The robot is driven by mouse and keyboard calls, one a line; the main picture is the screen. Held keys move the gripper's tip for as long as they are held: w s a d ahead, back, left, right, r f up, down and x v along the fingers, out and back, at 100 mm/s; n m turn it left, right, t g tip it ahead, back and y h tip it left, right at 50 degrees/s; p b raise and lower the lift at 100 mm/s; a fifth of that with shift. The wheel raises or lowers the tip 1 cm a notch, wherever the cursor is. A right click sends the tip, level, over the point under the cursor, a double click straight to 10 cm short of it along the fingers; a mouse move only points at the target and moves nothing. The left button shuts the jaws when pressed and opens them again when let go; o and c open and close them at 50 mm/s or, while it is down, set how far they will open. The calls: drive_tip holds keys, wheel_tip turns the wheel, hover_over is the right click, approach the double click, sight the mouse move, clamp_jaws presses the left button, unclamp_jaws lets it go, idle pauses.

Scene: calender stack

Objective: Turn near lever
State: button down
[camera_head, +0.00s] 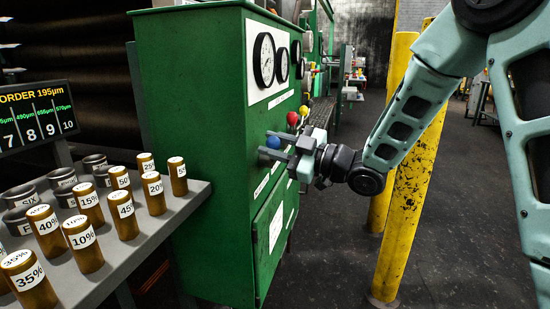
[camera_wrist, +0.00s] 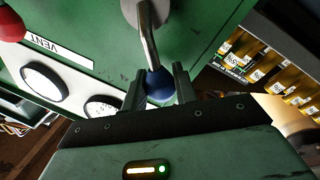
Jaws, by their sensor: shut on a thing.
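The near lever has a blue ball knob (camera_head: 273,142) and stands out from the front of the green cabinet (camera_head: 195,120). My gripper (camera_head: 279,146) reaches in from the right and is shut on this knob. In the wrist view the blue knob (camera_wrist: 160,87) sits between the two dark fingers of my gripper (camera_wrist: 160,92), at the end of a bent metal rod (camera_wrist: 149,45). The knob's far side is hidden.
A lever with a red knob (camera_head: 292,118) and one with a yellow knob (camera_head: 304,110) are just beyond. Yellow posts (camera_head: 402,180) stand right of the cabinet, close to my arm. A grey shelf (camera_head: 150,235) at left holds several labelled brown cylinders.

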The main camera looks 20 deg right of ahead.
drive_tip(key=shift+s+a+f+n+b, duration=0.15)
drive_tip(key=shift+f+n+b, duration=0.1)
drive_tip(key=shift+n+b, duration=0.15)
drive_tip(key=c, duration=1.1)
unclamp_jaws()
drive_tip(key=shift+s, duration=0.1)
drive_tip(key=b+v, duration=0.1)
drive_tip(key=v, duration=1.6)
drive_tip(key=shift+d, duration=0.25)
